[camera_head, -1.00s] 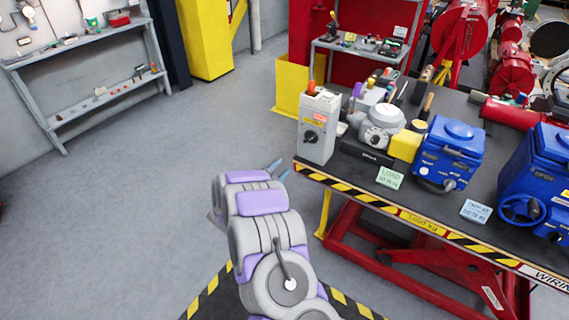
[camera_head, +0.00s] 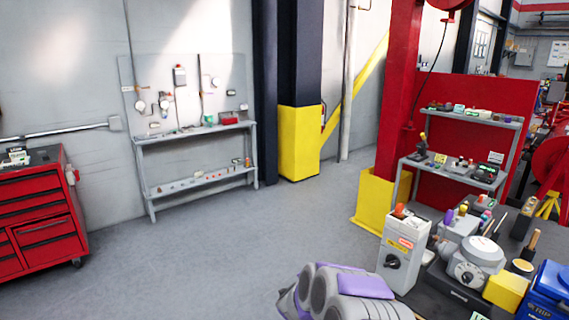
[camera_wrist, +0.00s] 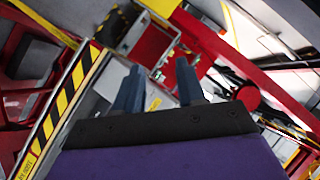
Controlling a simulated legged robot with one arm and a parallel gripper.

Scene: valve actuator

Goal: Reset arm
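My arm (camera_head: 345,292), grey with a purple panel, shows only in part at the bottom edge of the head view. My gripper's fingers are not visible there. In the wrist view, my gripper (camera_wrist: 158,76) shows two blue-grey fingers standing apart with nothing between them. They extend from a dark plate above a purple wrist. The gripper is open and empty. In the head view, the arm appears just left of the workbench's grey switch box (camera_head: 402,255); I cannot tell the distance between them.
The workbench carries a round grey device (camera_head: 474,265), a yellow block (camera_head: 505,292) and a blue actuator (camera_head: 548,295), partly cut off. A red tool cabinet (camera_head: 40,215) stands left. A grey shelf (camera_head: 195,180) and yellow column base (camera_head: 299,142) stand behind. The floor between is clear.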

